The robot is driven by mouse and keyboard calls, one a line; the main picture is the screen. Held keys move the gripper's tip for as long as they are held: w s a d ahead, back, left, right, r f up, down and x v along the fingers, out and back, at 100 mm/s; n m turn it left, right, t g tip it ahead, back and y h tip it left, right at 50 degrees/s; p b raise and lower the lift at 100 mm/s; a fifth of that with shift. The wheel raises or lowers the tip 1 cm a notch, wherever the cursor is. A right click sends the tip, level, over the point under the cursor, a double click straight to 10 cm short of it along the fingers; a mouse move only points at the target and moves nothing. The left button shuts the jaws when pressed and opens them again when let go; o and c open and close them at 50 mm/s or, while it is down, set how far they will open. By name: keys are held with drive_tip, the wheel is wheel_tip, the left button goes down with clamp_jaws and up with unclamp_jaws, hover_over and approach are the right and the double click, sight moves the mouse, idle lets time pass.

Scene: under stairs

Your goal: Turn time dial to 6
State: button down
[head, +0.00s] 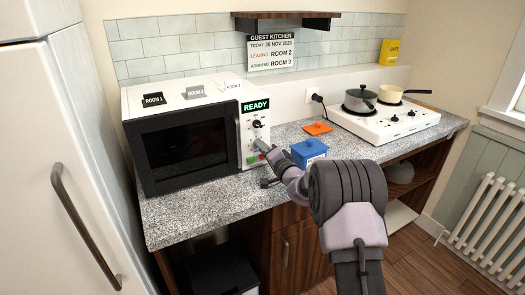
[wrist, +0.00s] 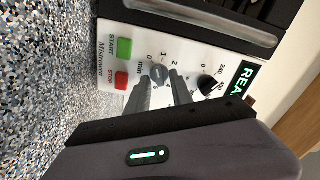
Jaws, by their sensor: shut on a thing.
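The microwave (head: 182,140) stands on the counter with a white control panel (wrist: 194,60) on its right side. The time dial (wrist: 158,71) is a grey knob marked "min", with small numbers around it. My gripper (wrist: 162,84) is shut on this dial, one finger on each side. In the head view my gripper (head: 264,148) reaches the panel from the right and partly hides the dial. The dial's pointer is too small and covered to read. A black power dial (wrist: 208,84) sits beside it. The display (head: 255,105) reads READY.
A green START button (wrist: 124,47) and a red STOP button (wrist: 121,80) are close to my fingers. A blue box (head: 308,153) stands right of the microwave, and an orange pad (head: 318,128) lies behind it. A hob (head: 386,121) with pots is farther right.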

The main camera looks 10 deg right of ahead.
drive_tip(key=n+p, duration=0.5)
drive_tip(key=n, duration=0.2)
drive_tip(key=n+p, duration=0.6)
drive_tip(key=n, duration=0.1)
drive_tip(key=n+p, duration=0.5)
drive_tip(key=n, duration=0.3)
drive_tip(key=shift+s+a+r+p, duration=0.1)
drive_tip(key=shift+a+p, duration=0.2)
drive_tip(key=shift+a, duration=0.1)
idle(2.2)
idle(0.4)
drive_tip(key=c, duration=1.5)
unclamp_jaws()
